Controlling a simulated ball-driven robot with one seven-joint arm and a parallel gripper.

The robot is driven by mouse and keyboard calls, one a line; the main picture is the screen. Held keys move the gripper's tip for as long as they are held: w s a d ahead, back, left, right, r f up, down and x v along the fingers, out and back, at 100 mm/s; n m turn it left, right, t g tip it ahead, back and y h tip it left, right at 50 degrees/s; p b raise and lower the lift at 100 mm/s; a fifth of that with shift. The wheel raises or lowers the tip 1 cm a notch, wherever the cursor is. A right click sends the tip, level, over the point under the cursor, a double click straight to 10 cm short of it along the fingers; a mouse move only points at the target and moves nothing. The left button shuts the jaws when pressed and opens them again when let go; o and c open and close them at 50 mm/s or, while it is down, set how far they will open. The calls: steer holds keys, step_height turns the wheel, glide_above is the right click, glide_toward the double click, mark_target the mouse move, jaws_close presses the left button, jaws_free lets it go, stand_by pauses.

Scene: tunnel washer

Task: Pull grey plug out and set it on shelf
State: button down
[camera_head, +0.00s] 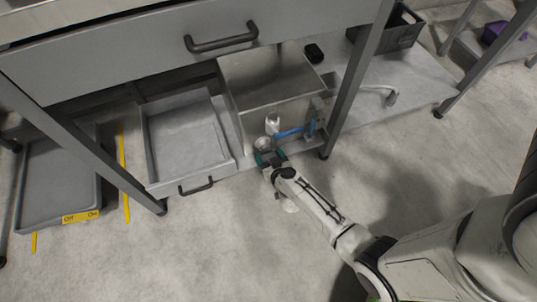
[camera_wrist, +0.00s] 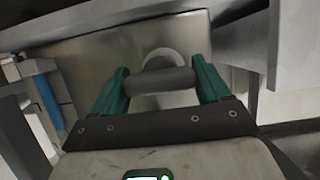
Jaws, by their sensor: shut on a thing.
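The grey plug (camera_wrist: 160,81) has a bar-like grip and a round part (camera_wrist: 163,57) behind it, against the metal face of a box. In the head view the plug (camera_head: 262,143) shows at the box's lower front. My gripper (camera_wrist: 160,92) has green fingers on both sides of the bar and is shut on it. In the head view my gripper (camera_head: 269,158) reaches the plug from the front. I cannot tell whether the plug is still seated. The low grey shelf (camera_head: 415,82) runs under the table beside the metal box.
The metal box (camera_head: 265,75) carries a blue-handled valve (camera_head: 290,132) and a whitish fitting (camera_head: 272,122). A table leg (camera_head: 357,80) stands to the right. An open grey drawer (camera_head: 185,140) is left. A dark bin (camera_head: 400,32) and a small black object (camera_head: 314,53) stand behind.

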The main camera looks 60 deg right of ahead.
steer(key=shift+s+a, duration=0.15)
steer(key=shift+s, duration=0.05)
steer(key=shift+s+a, duration=0.2)
steer(key=shift+s, duration=0.05)
steer(key=shift+s+a, duration=0.2)
steer(key=shift+s, duration=0.1)
steer(key=shift+s+a, duration=0.15)
steer(key=shift+s, duration=0.1)
steer(key=shift+s+a, duration=0.2)
steer(key=shift+s, duration=0.1)
steer(key=shift+s+a, duration=0.2)
steer(key=shift+s, duration=0.1)
steer(key=shift+s+a, duration=0.2)
steer(key=shift+s, duration=0.05)
steer(key=shift+s+a+p, duration=0.2)
steer(key=shift+s+p, duration=0.1)
steer(key=shift+s+a, duration=0.4)
steer(key=shift+s, duration=0.2)
steer(key=shift+s+a, duration=0.4)
steer(key=shift+s, duration=0.2)
